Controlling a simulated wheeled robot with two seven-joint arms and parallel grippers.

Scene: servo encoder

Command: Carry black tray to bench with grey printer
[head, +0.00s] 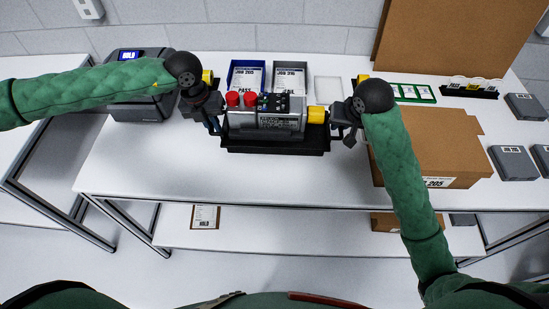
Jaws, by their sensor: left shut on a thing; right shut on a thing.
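The black tray (275,151) is level in the middle of the head view, over the white bench's front part. It carries a grey device (270,124) with red knobs and a small display. My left gripper (214,121) is shut on the tray's left side, and my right gripper (336,124) is shut on its right side. Whether the tray touches the bench top is hard to tell. The dark grey printer (138,108), with a lit screen, stands at the left, partly hidden behind my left arm.
The white bench (135,170) is clear in front of the printer. Blue (232,80) and grey (277,72) bins with paper labels stand behind the tray. A cardboard box (455,150) lies at the right, near several grey boxes. Another white bench (20,145) is at the far left.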

